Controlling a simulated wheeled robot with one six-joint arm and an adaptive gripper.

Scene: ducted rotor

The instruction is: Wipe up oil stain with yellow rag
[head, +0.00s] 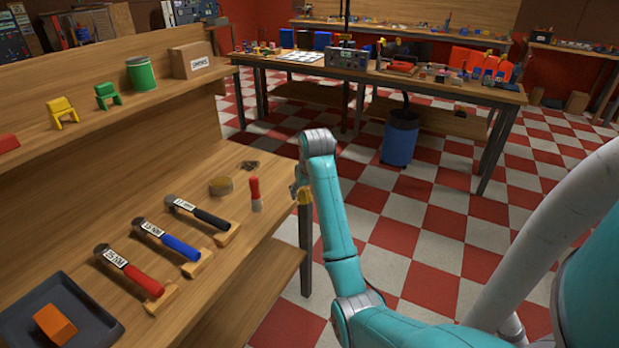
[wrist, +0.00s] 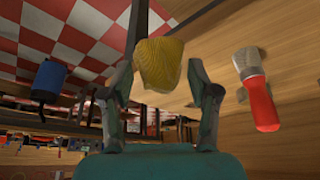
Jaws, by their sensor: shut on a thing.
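The yellow rag (wrist: 160,64) is held between the two fingers of my gripper (wrist: 164,72) in the wrist view. In the head view my gripper (head: 299,184) is at the right edge of the wooden workbench (head: 190,262), and a bit of the yellow rag (head: 304,196) shows below it. The rag hangs clear of the bench top, as far as I can tell. A small dark patch, which looks like the oil stain (head: 249,165), lies on the bench top near its far end, left of my gripper. I cannot make out the stain in the wrist view.
A red-handled brush (head: 256,193) stands between my gripper and a round tan item (head: 221,186). Torque-style tools with black (head: 198,213), blue (head: 167,240) and red (head: 130,271) handles lie nearer. A dark tray (head: 55,318) holds an orange block. A blue bin (head: 400,138) stands beyond.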

